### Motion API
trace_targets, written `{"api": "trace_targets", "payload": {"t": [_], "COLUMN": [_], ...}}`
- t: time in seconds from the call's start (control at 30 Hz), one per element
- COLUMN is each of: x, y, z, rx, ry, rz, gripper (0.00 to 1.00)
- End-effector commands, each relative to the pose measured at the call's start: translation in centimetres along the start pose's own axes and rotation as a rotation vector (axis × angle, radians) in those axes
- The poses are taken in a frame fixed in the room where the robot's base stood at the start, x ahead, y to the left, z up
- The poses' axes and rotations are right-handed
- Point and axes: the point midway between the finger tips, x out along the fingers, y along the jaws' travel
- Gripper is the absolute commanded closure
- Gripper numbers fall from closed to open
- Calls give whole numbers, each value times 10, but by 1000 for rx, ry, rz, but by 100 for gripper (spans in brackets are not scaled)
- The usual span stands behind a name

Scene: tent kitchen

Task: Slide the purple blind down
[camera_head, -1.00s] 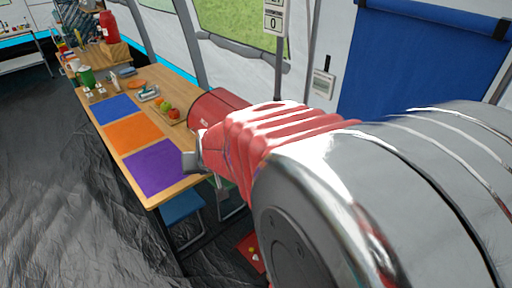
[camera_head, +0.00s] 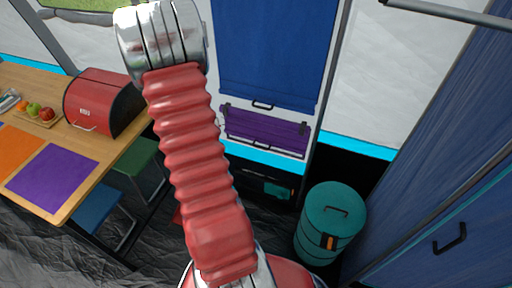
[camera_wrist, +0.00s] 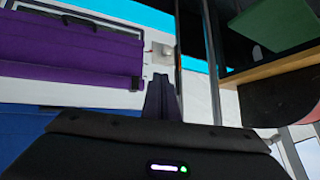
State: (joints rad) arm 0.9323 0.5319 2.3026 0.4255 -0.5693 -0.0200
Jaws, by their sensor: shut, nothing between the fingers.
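The purple blind (camera_head: 265,131) is a short folded panel with a dark handle on its lower part. It hangs just below the blue blind (camera_head: 275,50) on the tent wall. In the wrist view the purple blind (camera_wrist: 70,55) fills the upper left, with the blue blind (camera_wrist: 25,135) below it, so this view looks upside down. My gripper (camera_wrist: 160,85) is shut and empty, its fingers just right of the purple blind's end in that picture. Whether it touches the blind cannot be told. My arm hides the gripper in the head view.
A red bread box (camera_head: 100,100) and fruit stand on the wooden table (camera_head: 135,150) at left. A teal barrel (camera_head: 328,222) stands on the floor right of the blinds. A blue cabinet or curtain with a handle (camera_head: 450,238) is at far right.

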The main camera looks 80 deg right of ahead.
Motion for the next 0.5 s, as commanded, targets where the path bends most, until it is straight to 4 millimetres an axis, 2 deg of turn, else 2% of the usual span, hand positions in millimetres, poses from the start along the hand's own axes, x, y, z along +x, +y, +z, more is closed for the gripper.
{"api": "trace_targets", "payload": {"t": [0.03,0.2,0.3,0.4,0.5], "x": [13,42,52,58,60], "y": [24,95,133,161,177], "z": [6,20,31,39,44], "rx": [21,76,101,116,123], "ry": [10,62,89,110,123], "rz": [42,171,241,293,323], "gripper": [100,100,100,100,100]}}
